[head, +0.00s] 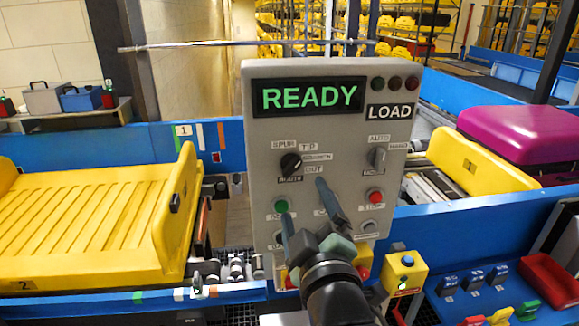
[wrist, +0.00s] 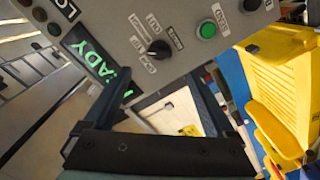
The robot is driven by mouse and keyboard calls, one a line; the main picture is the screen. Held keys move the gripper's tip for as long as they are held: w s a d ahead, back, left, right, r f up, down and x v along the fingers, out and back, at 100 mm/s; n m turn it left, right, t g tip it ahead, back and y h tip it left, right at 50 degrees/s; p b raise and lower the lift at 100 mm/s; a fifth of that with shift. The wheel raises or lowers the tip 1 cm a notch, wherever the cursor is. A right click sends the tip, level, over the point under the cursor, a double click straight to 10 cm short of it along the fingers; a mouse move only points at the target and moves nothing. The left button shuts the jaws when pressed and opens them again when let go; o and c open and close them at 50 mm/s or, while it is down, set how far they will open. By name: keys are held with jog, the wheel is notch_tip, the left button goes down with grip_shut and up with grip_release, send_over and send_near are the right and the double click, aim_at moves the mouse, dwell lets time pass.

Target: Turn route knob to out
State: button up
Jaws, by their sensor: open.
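The grey control panel (head: 330,120) shows a green READY display (head: 308,96) and a LOAD label. The black rotary knob (head: 291,163) on its left side has labels around it, among them SPUR, TIP, BRANCH and OUT (head: 314,169). Which label it points at is too small to tell. The same knob shows in the wrist view (wrist: 159,49), beyond the fingers. My gripper (head: 304,200) is open and empty in front of the panel, below and right of the knob in the head view, apart from it. Its fingers also show in the wrist view (wrist: 155,80).
A second knob (head: 377,158), a green button (head: 281,206) and a red button (head: 375,197) share the panel. A yellow tray (head: 90,215) lies left. A purple suitcase (head: 520,134) lies right. A yellow box with a blue button (head: 406,270) stands lower right.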

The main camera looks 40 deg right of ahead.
aim_at(293, 170)
jog(key=p+x, duration=0.3)
jog(key=x, duration=0.6)
jog(key=shift+w+d+r, duration=0.1)
jog(key=shift+w+r, duration=0.05)
jog(key=shift+w, duration=0.05)
jog(key=shift+p+x, duration=0.4)
jog(key=shift+x, duration=0.45)
jog(key=c, duration=1.4)
